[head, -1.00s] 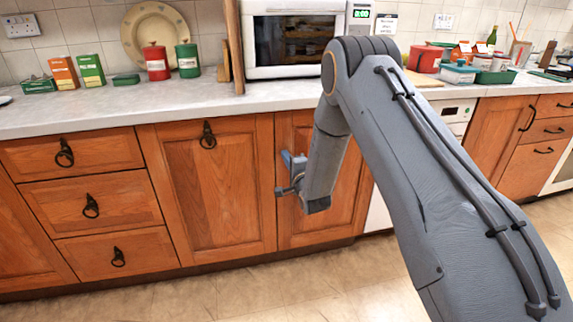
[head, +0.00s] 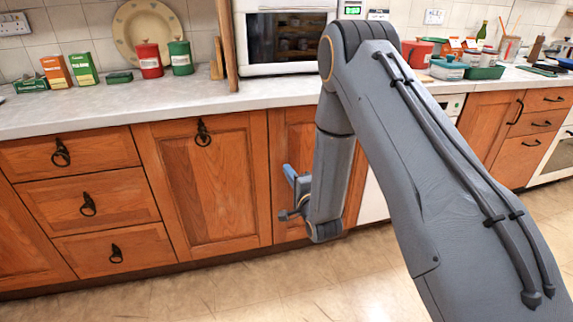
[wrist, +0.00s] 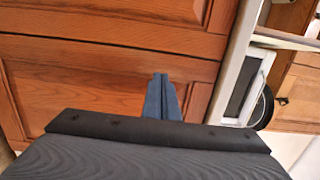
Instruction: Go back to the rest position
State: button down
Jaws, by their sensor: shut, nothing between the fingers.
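My gripper (wrist: 161,97) shows in the wrist view as two blue-grey fingers pressed together, with nothing between them. Wooden cabinet fronts fill the view behind the fingers. In the head view my arm reaches down from the right. My gripper there (head: 287,192) is small and partly hidden by my wrist, in front of a wooden cabinet door (head: 285,150). I cannot tell the exact gap between the gripper and the door.
A cabinet door with a black ring handle (head: 203,133) and several drawers (head: 88,203) stand left of my gripper. Above is a grey worktop (head: 100,108) with boxes, canisters and a microwave (head: 290,40). The floor (head: 230,290) in front is clear.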

jog(key=s+d+r+n+g+h+p, duration=0.45)
jog(key=s+d+r+n+g, duration=0.35)
jog(key=s, duration=0.4)
jog(key=s+d+r+n+g+p, duration=0.1)
jog(key=s+d+r+n+g, duration=0.1)
jog(key=s, duration=0.7)
jog(key=s+d+r+n+g+p, duration=0.2)
jog(key=s+r+g, duration=0.2)
jog(key=s, duration=0.5)
jog(key=s+d+r+n+g+p, duration=0.1)
jog(key=s+d+r+n+g, duration=0.1)
jog(key=s, duration=0.8)
notch_tip(320, 180, up, 2)
jog(key=shift+n+g+h+p, duration=0.3)
jog(key=shift+g+h, duration=0.05)
jog(key=shift+g, duration=0.25)
jog(key=shift+w, duration=0.1)
